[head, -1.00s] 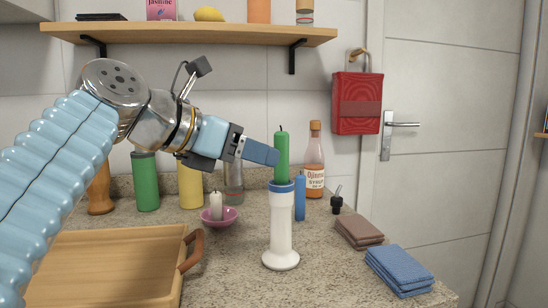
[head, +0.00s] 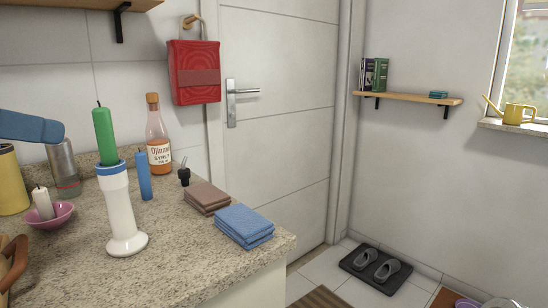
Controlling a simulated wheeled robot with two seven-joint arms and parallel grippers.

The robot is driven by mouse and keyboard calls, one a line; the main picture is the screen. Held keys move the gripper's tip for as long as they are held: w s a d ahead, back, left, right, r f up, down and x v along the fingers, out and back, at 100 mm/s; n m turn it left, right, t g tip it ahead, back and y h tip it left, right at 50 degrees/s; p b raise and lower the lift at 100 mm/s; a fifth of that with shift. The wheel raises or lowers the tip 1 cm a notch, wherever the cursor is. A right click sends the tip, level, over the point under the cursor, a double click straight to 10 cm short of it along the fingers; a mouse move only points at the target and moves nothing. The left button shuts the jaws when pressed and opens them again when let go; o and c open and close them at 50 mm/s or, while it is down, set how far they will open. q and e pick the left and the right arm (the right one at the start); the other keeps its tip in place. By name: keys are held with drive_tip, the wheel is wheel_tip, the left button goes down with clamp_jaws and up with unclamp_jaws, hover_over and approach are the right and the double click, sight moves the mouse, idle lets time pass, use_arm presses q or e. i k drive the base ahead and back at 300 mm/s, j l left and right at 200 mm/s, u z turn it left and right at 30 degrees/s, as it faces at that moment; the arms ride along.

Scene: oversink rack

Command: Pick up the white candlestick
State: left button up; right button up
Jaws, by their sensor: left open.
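The white candlestick (head: 120,213) stands upright on the speckled counter at the left of the head view. It has a round white foot and a blue rim. A green candle (head: 104,137) stands in its top. My left gripper (head: 50,130) enters from the left edge at the green candle's height. Only its blue finger end shows; the rest is out of frame. It is open, with a visible gap between it and the green candle, and it does not hold the candlestick. My right gripper is not in view.
A blue candle (head: 145,176) and a syrup bottle (head: 158,142) stand behind the candlestick. A pink dish (head: 52,216) with a white candle lies left. A dark dropper (head: 184,174), brown cloths (head: 207,197) and blue cloths (head: 243,225) lie right. The counter in front is clear.

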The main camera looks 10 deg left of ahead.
sight(126, 241)
drive_tip(key=k+l, duration=0.25)
drive_tip(key=l, duration=0.2)
drive_tip(key=k+l, duration=0.2)
drive_tip(key=l, duration=0.2)
drive_tip(key=k+l, duration=0.25)
drive_tip(key=l, duration=0.2)
drive_tip(key=k+l, duration=0.25)
drive_tip(key=l, duration=0.2)
